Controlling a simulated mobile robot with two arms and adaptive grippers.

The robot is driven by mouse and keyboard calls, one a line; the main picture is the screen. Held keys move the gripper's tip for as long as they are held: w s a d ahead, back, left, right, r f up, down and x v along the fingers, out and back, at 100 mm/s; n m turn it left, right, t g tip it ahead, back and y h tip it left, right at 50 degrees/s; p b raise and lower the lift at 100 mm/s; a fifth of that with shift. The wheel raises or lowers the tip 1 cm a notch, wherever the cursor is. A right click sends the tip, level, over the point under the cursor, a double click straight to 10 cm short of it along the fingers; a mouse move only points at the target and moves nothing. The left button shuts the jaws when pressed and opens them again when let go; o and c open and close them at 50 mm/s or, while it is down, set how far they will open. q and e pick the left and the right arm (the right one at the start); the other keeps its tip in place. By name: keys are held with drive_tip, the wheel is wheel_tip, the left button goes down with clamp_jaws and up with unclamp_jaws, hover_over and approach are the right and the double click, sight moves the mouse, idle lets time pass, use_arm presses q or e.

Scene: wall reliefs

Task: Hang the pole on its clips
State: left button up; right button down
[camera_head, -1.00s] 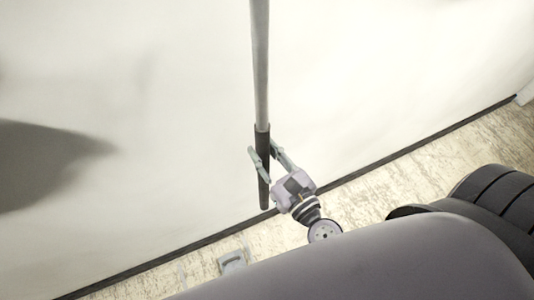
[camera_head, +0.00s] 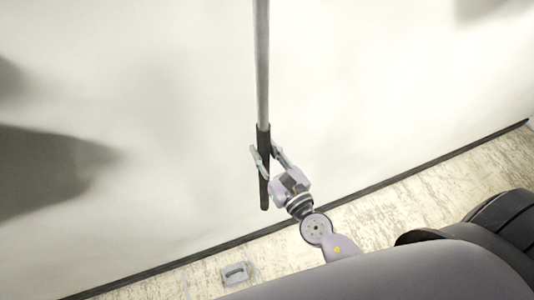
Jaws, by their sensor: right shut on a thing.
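The pole (camera_head: 262,70) is a long thin grey rod with a dark grip (camera_head: 264,190) at its lower end. It stands near upright in the picture, in front of the pale wall, and its upper end runs out of the top of the view. My right gripper (camera_head: 265,155) is shut on the pole at the dark grip, one finger on each side. I cannot tell whether the pole touches the wall. The clips do not show in this view. My left gripper is not in view.
A pale wall (camera_head: 180,190) fills most of the view, with a dark skirting strip (camera_head: 395,180) along its foot. A small grey fixture (camera_head: 235,273) lies on the light wooden floor (camera_head: 400,205). The wall around the pole is bare, with shadows at left.

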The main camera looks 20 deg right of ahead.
sight(267, 162)
drive_tip(key=shift+w+r, duration=0.15)
drive_tip(key=shift+w, duration=0.15)
drive_tip(key=shift+w+f, duration=0.1)
drive_tip(key=shift+f, duration=0.25)
drive_tip(key=shift+f+b, duration=1.25)
drive_tip(key=shift+b, duration=0.2)
drive_tip(key=c, duration=1.2)
unclamp_jaws()
drive_tip(key=shift+c, duration=0.2)
drive_tip(key=shift+f, duration=0.15)
drive_tip(key=shift+s, duration=0.2)
